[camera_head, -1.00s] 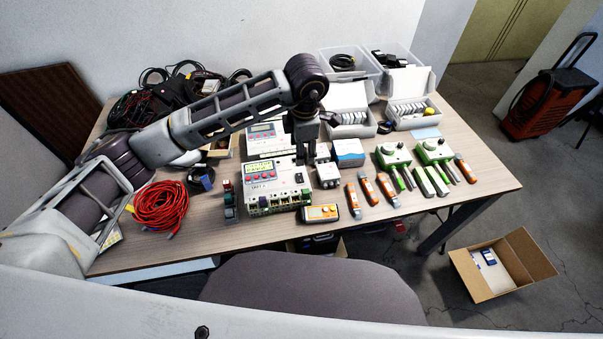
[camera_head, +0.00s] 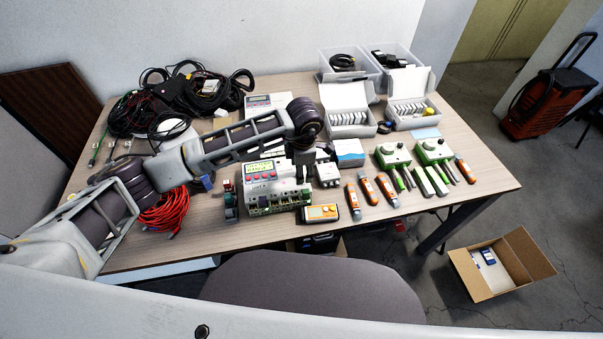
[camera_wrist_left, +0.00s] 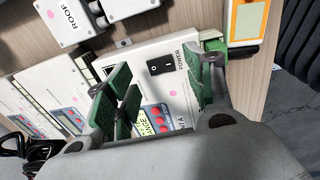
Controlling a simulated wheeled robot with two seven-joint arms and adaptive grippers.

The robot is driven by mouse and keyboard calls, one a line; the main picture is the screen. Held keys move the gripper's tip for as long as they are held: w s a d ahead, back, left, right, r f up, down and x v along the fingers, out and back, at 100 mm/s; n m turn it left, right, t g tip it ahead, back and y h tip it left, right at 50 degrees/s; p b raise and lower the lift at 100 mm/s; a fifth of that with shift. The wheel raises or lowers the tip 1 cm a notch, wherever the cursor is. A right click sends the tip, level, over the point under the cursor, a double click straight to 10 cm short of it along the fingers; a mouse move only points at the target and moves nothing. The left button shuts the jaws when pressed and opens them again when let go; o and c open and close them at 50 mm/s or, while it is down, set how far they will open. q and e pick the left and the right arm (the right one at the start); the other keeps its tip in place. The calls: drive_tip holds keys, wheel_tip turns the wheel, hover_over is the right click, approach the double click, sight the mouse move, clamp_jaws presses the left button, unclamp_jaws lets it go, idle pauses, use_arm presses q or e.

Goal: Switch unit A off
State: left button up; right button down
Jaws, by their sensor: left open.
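Unit A (camera_head: 256,189) is a white box with a display, red buttons and a row of terminals, near the front middle of the table. It also shows in the left wrist view (camera_wrist_left: 178,97). Its black rocker switch (camera_wrist_left: 160,66), marked POWER, shows there between my fingers; I cannot tell which side is pressed. My left gripper (camera_head: 304,174) points down over the right part of unit A and hides the switch in the head view. Its green-padded fingers (camera_wrist_left: 160,86) are apart with nothing between them. Contact with the unit cannot be told. My right gripper is not in view.
A small white box marked ROOF (camera_wrist_left: 82,18) stands just right of unit A in the head view. An orange meter (camera_head: 320,213) lies in front. Red cable (camera_head: 165,212) lies left, beneath my arm. Orange and green tools (camera_head: 385,187) fill the right side.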

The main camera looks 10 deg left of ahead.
use_arm(q)
drive_tip(key=shift+f, duration=0.65)
drive_tip(key=shift+w+f, duration=0.15)
drive_tip(key=shift+f, duration=0.55)
drive_tip(key=shift+a+f, duration=0.1)
drive_tip(key=shift+f, duration=0.15)
drive_tip(key=c, duration=0.9)
drive_tip(key=shift+c, duration=0.6)
drive_tip(key=shift+w, duration=0.1)
drive_tip(key=shift+w+g, duration=0.1)
drive_tip(key=shift+g, duration=0.4)
drive_tip(key=o, duration=1)
drive_tip(key=shift+r, duration=1.05)
wheel_tip(320, 180, up, 10)
drive_tip(key=shift+f, duration=0.1)
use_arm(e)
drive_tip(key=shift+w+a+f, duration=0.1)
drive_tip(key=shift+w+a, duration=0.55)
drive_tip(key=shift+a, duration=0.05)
